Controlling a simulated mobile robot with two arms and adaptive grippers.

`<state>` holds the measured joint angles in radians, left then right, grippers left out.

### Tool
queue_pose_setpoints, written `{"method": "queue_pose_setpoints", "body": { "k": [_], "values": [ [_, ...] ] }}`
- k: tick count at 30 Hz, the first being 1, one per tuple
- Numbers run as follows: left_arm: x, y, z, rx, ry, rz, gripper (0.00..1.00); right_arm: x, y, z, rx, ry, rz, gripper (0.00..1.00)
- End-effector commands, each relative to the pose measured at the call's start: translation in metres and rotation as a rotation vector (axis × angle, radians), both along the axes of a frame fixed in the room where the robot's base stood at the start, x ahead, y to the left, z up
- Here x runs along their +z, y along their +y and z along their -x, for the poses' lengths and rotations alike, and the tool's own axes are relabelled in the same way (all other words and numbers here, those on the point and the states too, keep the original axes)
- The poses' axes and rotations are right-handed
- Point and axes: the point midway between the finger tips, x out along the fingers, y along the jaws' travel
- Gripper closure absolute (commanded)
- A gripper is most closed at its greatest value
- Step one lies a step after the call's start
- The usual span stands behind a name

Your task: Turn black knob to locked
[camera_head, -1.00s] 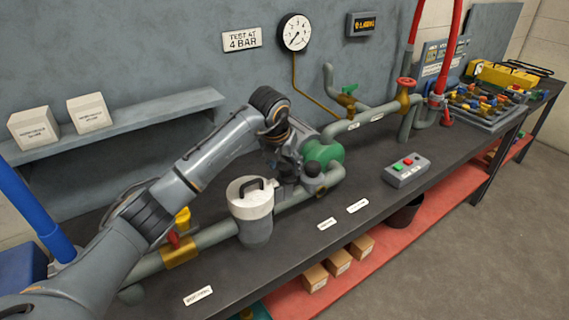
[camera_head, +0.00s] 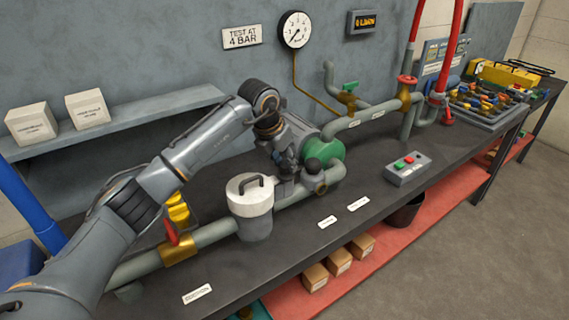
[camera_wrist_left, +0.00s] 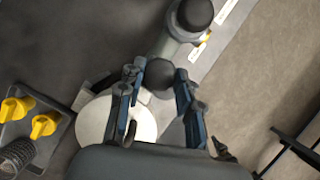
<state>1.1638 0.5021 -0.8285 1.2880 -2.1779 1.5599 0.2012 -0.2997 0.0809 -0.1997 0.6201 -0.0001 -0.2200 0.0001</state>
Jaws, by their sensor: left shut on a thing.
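The black knob (camera_wrist_left: 157,75) is a dark round knob between the fingertips of my left gripper (camera_wrist_left: 160,82) in the left wrist view. The gripper is shut on it, one finger on each side. In the head view my left gripper (camera_head: 287,178) reaches down to the pipe line between the white-lidded canister and the green pump, and its wrist hides the knob. Markings for the knob's position cannot be read. My right gripper is not in view.
The white-lidded canister (camera_head: 250,205) stands close left of the gripper, and the green pump (camera_head: 329,150) close right. A second dark round cap (camera_wrist_left: 196,13) sits just beyond the knob. A red-and-green button box (camera_head: 407,169) stands right on the bench. The front bench strip is mostly clear.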

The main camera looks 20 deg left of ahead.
Motion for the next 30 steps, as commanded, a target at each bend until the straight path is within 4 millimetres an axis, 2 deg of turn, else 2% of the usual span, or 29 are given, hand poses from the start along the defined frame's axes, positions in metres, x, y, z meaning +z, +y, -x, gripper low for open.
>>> {"method": "queue_pose_setpoints", "body": {
  "k": [11, 30],
  "values": [
    [0.0008, 0.0034, -0.0023, -0.354, -0.003, 0.002, 0.97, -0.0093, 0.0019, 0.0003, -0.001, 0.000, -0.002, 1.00],
    [0.0020, 0.0043, -0.0059, -0.923, -0.003, 0.002, 0.97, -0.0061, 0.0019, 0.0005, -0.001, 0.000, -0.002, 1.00]
  ]
}}
